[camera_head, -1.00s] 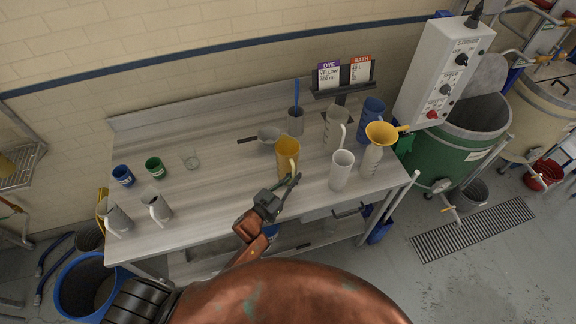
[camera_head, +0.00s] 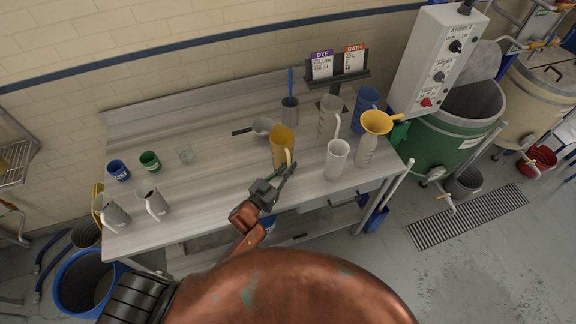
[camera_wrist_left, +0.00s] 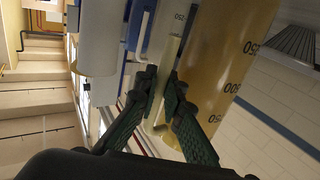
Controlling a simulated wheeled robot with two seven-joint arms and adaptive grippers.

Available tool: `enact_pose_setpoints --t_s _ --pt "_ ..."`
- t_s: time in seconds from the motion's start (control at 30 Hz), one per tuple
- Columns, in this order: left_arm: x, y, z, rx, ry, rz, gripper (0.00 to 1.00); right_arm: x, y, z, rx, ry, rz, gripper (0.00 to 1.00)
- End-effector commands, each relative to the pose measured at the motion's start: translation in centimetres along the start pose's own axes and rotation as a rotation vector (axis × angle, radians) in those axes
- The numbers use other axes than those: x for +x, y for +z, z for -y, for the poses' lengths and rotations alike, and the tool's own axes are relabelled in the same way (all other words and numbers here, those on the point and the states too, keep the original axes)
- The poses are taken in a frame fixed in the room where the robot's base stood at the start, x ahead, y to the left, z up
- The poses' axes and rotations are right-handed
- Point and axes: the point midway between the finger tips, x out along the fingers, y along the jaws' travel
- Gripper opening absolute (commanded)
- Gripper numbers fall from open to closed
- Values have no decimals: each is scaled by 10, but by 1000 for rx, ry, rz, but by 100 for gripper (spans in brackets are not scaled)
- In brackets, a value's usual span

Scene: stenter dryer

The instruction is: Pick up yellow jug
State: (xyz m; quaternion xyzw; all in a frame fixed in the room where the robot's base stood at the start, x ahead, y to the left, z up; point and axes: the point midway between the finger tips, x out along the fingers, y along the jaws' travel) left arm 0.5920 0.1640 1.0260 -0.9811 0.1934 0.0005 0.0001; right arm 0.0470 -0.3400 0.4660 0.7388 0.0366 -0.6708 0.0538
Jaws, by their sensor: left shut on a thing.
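The yellow jug (camera_head: 281,150) stands upright in the front-middle part of the grey table, its pale handle towards the front. My left gripper (camera_head: 287,174) reaches up from below, at the jug's handle. In the left wrist view, the jug body (camera_wrist_left: 228,60) with dark volume marks fills the right side. There the fingers of my left gripper (camera_wrist_left: 166,92) are closed on the pale handle (camera_wrist_left: 168,60). I cannot tell whether the jug's base is clear of the table. My right gripper is not in view.
On the table (camera_head: 215,205), a white jug (camera_head: 337,160) stands close to the right. A pitcher with a yellow funnel (camera_head: 376,122) stands further right. A grey scoop (camera_head: 262,127) and a grey beaker (camera_head: 290,110) are behind. Free surface lies left of the jug.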

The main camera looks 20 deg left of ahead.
Motion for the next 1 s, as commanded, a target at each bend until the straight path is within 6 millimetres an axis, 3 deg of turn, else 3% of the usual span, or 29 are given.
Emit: enact_pose_setpoints --t_s 0.17,0.43,0.7,1.0 --pt "0 -30 -1 5 5 -8 0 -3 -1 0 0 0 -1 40" --pt "-50 -87 -15 4 5 -7 0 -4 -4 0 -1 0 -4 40" --pt "-107 -110 -31 0 2 -3 0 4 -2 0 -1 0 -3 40" --pt "-133 -123 -38 2 2 -4 0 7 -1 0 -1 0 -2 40"
